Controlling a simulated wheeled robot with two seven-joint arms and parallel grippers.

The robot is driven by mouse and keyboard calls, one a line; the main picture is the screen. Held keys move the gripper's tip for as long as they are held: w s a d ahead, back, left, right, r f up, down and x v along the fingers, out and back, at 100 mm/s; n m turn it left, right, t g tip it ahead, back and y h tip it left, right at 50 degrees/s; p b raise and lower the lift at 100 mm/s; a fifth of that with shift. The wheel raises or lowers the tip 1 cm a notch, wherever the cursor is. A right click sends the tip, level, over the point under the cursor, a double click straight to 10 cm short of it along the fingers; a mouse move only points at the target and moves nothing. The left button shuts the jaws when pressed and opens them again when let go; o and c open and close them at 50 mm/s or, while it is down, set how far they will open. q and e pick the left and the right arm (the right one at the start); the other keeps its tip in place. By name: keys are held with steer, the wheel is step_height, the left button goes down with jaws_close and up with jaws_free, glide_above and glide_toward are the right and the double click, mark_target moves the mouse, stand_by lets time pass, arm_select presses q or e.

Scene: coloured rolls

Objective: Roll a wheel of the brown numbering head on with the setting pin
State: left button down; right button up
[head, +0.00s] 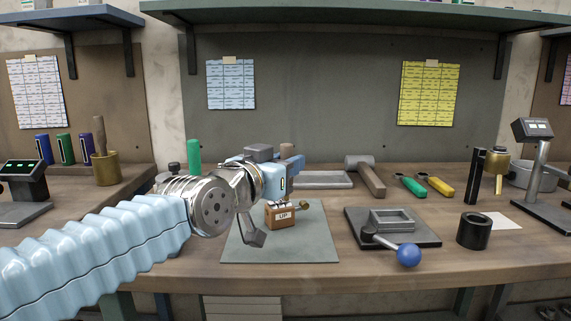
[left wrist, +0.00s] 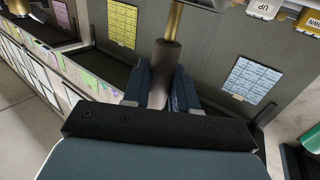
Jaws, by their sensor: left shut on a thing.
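The brown numbering head (head: 281,217) stands on a grey mat (head: 262,250), with a label reading UP on its front and pale wheels on top. A brass part sticks out at its right. In the left wrist view, part of the head (left wrist: 262,9) shows upside down at the top right edge. My left gripper (head: 286,170) is above and just behind the head in the picture. It is shut on the setting pin (left wrist: 168,55), a dark handle with a brass rod pointing away from the fingers. The rod's tip is out of frame. My right gripper is in neither view.
Right of the mat stands a dark plate with a grey frame and a blue-knobbed lever (head: 408,255). The front bench strip is clear.

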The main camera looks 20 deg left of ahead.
arm_select(q)
step_height(320, 180, up, 7)
steer(key=p, duration=0.6)
stand_by(0.3)
